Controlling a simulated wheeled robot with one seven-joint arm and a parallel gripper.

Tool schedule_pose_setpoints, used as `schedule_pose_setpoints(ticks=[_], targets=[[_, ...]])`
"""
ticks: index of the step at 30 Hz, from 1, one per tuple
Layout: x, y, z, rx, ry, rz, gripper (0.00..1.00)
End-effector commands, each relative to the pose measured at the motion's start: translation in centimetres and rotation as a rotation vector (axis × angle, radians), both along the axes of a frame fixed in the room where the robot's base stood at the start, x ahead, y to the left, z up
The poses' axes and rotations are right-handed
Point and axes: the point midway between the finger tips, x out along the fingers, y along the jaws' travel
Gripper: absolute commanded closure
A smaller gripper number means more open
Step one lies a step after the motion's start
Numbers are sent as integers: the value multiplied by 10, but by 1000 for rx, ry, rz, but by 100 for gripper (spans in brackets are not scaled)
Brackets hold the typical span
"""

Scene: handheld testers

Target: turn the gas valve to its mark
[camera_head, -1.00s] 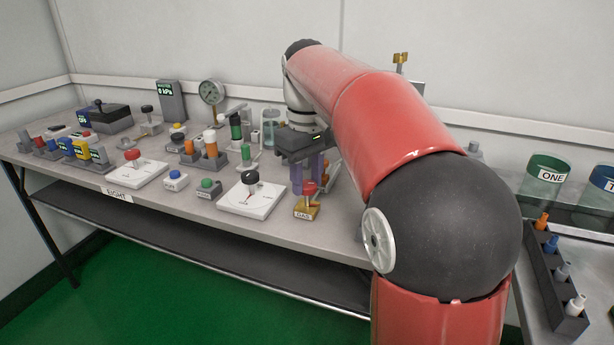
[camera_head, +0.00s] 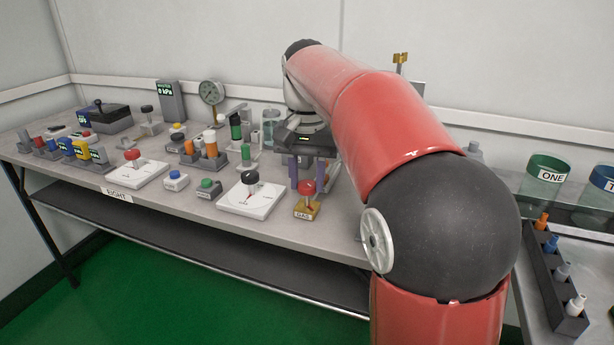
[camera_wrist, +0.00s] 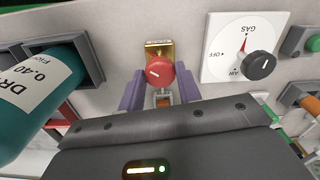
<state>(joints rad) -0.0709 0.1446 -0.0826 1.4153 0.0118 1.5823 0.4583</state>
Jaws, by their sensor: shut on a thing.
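The gas valve has a red round knob (camera_head: 307,187) on a brass block labelled GAS (camera_head: 306,209), near the front of the bench. In the wrist view the red knob (camera_wrist: 160,74) has a short white line, tilted in the picture, and the brass block (camera_wrist: 159,48) shows behind it. My gripper (camera_head: 307,186) has purple fingers, one on each side of the knob. The wrist view shows the gripper (camera_wrist: 160,83) shut on the knob, which hides much of the valve body. I cannot make out the mark.
A white dial plate (camera_head: 263,207) with a black knob (camera_head: 250,178) stands close left of the valve; its labels read OFF, GAS and AIR in the wrist view. A teal bottle (camera_wrist: 32,95) in a grey holder is close by there. Several buttons and holders fill the bench further left.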

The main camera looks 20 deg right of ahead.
Motion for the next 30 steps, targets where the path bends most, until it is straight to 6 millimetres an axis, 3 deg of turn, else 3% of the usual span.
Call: schedule_pose_setpoints(ticks=[12,30], targets=[[0,0,0,1,0,-210,89],[0,0,0,1,0,-247,89]])
